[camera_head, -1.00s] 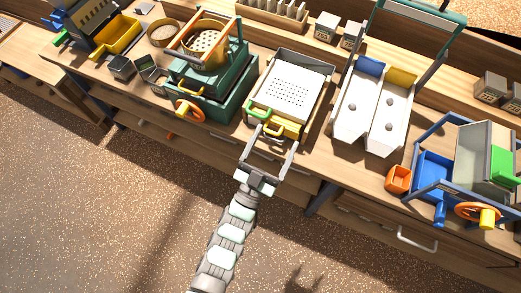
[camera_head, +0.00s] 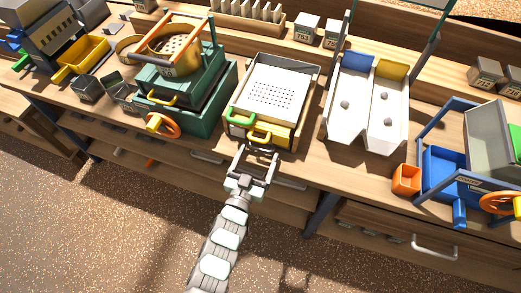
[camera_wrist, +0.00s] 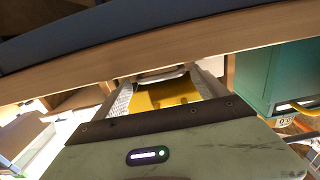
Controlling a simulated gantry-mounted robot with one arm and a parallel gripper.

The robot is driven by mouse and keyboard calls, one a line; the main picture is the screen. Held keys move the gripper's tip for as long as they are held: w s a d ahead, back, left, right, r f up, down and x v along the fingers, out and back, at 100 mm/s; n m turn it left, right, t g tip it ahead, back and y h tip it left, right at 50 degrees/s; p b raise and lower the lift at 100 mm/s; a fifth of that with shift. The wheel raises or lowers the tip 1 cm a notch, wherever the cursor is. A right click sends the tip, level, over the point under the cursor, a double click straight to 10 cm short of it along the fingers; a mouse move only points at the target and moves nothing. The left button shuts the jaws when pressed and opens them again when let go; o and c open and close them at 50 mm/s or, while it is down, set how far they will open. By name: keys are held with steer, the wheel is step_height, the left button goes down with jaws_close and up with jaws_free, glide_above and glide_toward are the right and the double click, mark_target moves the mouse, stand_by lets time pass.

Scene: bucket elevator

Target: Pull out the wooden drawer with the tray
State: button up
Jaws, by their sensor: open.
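Wooden drawer fronts with silver handles lie under the bench top. One handle (camera_head: 207,157) shows left of my gripper, and another (camera_head: 290,183) is partly seen to its right. The drawers look shut, so I cannot see which holds a tray. My gripper (camera_head: 259,153) is open and empty at the bench's front edge, below a yellow handle (camera_head: 260,133). In the wrist view, a silver bar (camera_wrist: 162,76) and a yellow surface (camera_wrist: 168,95) show between my gripper's fingers (camera_wrist: 165,84). I cannot tell whether the fingers touch the bar.
On the bench, a white perforated tray (camera_head: 272,84) sits in a box behind my gripper. A green machine (camera_head: 185,100) with an orange wheel stands left of it. White twin chutes (camera_head: 366,100) and a blue-framed device (camera_head: 450,172) stand right. The floor in front is open.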

mark_target(260, 151)
steer(key=shift+x, duration=1.5)
